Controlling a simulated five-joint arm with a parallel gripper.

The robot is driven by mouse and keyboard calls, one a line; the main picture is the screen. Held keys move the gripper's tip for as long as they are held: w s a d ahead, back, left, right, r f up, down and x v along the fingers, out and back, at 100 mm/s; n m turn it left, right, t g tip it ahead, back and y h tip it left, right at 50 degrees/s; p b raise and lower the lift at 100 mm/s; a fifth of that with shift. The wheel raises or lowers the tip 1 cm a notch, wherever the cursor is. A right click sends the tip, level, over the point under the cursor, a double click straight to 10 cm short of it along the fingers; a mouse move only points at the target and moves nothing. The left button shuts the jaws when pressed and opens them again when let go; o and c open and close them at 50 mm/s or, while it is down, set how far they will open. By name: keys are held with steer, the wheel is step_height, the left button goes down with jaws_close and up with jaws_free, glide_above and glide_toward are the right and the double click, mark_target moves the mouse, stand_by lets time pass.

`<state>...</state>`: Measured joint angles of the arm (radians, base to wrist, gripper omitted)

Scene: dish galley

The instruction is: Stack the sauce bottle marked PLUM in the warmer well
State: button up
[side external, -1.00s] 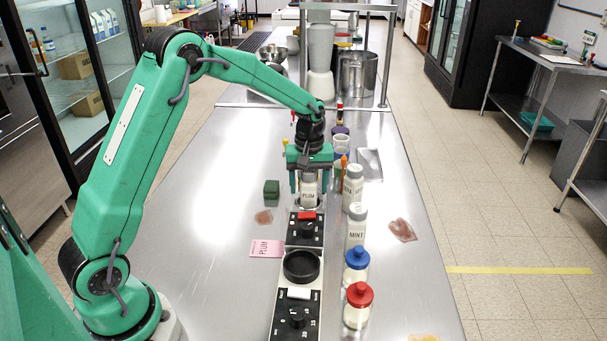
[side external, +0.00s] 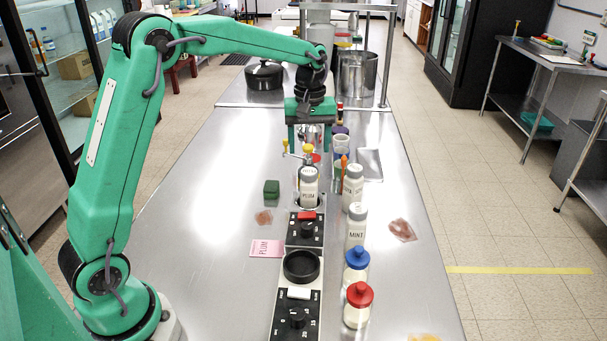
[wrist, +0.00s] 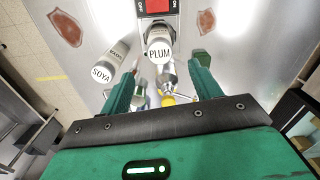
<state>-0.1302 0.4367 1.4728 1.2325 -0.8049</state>
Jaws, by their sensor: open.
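The white-capped sauce bottle marked PLUM (side external: 309,186) stands upright in the far well (side external: 319,204) of the warmer, behind the control panel with the red switch. Its lower part is hidden below the well's rim. In the wrist view the PLUM bottle (wrist: 159,49) shows its label beyond and between the fingers. My gripper (side external: 311,149) is open and empty, above and clear of the bottle's cap. Its fingers also show apart in the wrist view (wrist: 166,75).
A near well with a black ring (side external: 301,266) looks empty. The MINT bottle (side external: 356,228), other white-capped bottles and blue- and red-capped jars (side external: 357,308) line the right side. A pink PLUM card (side external: 266,248) and green block (side external: 271,189) lie left. Small taps stand behind the bottle.

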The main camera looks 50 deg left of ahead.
steer(key=shift+r, duration=0.4)
stand_by(0.3)
steer(key=shift+s+d+r, duration=0.15)
steer(key=shift+s+r, duration=0.2)
steer(key=shift+r, duration=0.05)
steer(key=s+d+r+m+t, duration=0.1)
steer(key=s+d+m+t, duration=0.1)
steer(key=s, duration=0.6)
steer(key=s+d+r+m+t, duration=0.1)
steer(key=s+d+m, duration=0.1)
steer(key=s+m, duration=0.3)
steer(key=s+d+r+m+t, duration=0.1)
steer(key=s+d+m+t, duration=0.1)
steer(key=s, duration=1.1)
steer(key=shift+s+r+m+t, duration=0.2)
steer(key=shift+s+m+t, duration=0.1)
steer(key=shift+m, duration=0.6)
